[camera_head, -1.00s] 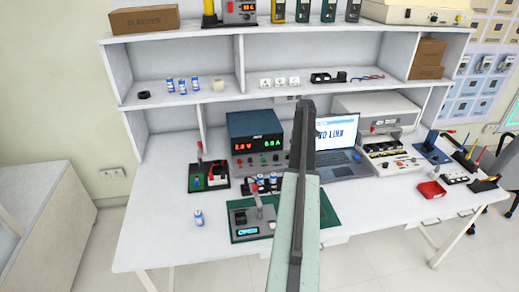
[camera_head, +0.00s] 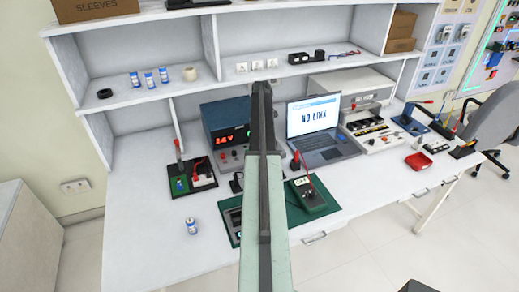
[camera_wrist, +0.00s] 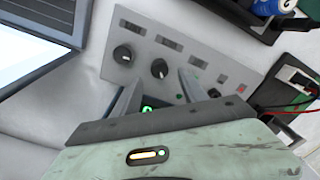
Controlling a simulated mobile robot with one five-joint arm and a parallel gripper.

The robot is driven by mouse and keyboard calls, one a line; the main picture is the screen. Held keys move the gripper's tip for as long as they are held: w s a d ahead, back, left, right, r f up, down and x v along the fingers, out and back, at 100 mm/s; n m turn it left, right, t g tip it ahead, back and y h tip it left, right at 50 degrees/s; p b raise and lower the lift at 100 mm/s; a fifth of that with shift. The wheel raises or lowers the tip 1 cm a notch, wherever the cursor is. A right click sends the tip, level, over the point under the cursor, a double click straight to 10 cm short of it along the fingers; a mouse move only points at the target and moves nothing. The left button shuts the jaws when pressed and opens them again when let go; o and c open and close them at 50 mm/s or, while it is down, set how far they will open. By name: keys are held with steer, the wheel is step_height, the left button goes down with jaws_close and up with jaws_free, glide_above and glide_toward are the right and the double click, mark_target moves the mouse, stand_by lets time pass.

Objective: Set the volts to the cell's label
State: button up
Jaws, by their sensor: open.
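The blue power supply (camera_head: 213,124) stands at the back of the bench. My gripper (camera_wrist: 156,92) is open and empty in front of the panel, close to the second knob. I cannot tell whether it touches. A green glow shows between the fingers. A blue-and-white cell (camera_wrist: 268,6) lies at the wrist view's top right; its label is unreadable.
Another cell (camera_head: 192,226) stands on the bench, and several cells (camera_head: 148,80) stand on the shelf. A laptop (camera_head: 322,128) reads NO LINK. A green meter (camera_head: 311,197) lies on a green mat (camera_head: 333,208).

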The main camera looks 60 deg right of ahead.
step_height(320, 180, down, 4)
steer(key=b, duration=0.3)
steer(key=shift+f, duration=0.25)
steer(key=shift+r, duration=0.1)
jaws_close()
steer(key=shift+a, duration=0.25)
steer(key=shift+d, duration=0.1)
steer(key=shift+m, duration=0.3)
